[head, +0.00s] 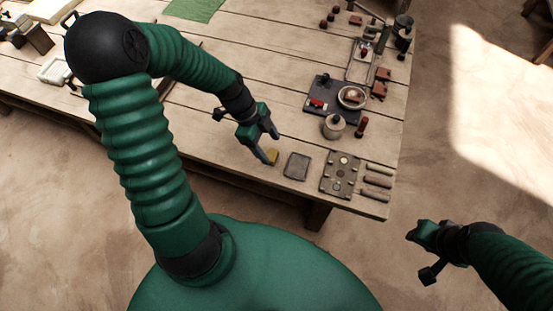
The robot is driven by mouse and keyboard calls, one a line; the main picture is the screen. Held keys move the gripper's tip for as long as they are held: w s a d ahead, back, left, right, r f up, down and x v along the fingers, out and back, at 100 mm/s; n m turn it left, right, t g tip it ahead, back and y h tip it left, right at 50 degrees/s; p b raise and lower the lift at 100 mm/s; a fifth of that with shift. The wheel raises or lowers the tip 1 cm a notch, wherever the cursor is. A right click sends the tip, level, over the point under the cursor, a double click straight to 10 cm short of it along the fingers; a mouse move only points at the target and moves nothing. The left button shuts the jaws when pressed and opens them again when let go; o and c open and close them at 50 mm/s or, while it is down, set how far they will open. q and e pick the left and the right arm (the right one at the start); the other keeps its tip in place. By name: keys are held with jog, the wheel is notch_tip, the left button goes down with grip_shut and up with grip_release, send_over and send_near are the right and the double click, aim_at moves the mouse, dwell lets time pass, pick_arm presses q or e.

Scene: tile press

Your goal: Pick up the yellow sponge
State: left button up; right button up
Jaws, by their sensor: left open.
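The yellow sponge (273,156) is a small yellow block lying on the wooden table near its front edge. My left gripper (270,147) is open and reaches down over the sponge. One finger overlaps the sponge's left side in the picture, and part of the sponge is hidden behind it. I cannot tell whether the fingers touch it. My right gripper (420,240) hangs over the floor at the lower right, away from the table, and its jaws are too small to read.
A dark square pad (297,166) lies just right of the sponge. A metal plate with round wells (340,174) and several small rods (377,182) lie further right. The table's middle (215,60) is mostly clear.

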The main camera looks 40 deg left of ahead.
aim_at(268, 153)
pick_arm(q)
jog(key=f, duration=0.3)
jog(key=f+b, duration=0.1)
jog(key=shift+w+a+f, duration=0.1)
jog(key=shift+a+f, duration=0.45)
jog(key=shift+d, duration=0.2)
jog(key=shift+d+r, duration=0.35)
jog(key=shift+d, duration=0.4)
jog(key=c, duration=0.3)
jog(key=shift+d, duration=0.15)
jog(key=shift+c, duration=2.4)
jog(key=shift+a, duration=0.55)
jog(key=c, duration=0.6)
jog(key=shift+c, duration=0.2)
pick_arm(e)
jog(key=shift+s+a+f, duration=0.1)
jog(key=shift+a+f, duration=0.4)
jog(key=shift+a, duration=0.35)
pick_arm(q)
jog(key=shift+d, duration=0.15)
pick_arm(e)
jog(key=shift+d, duration=0.1)
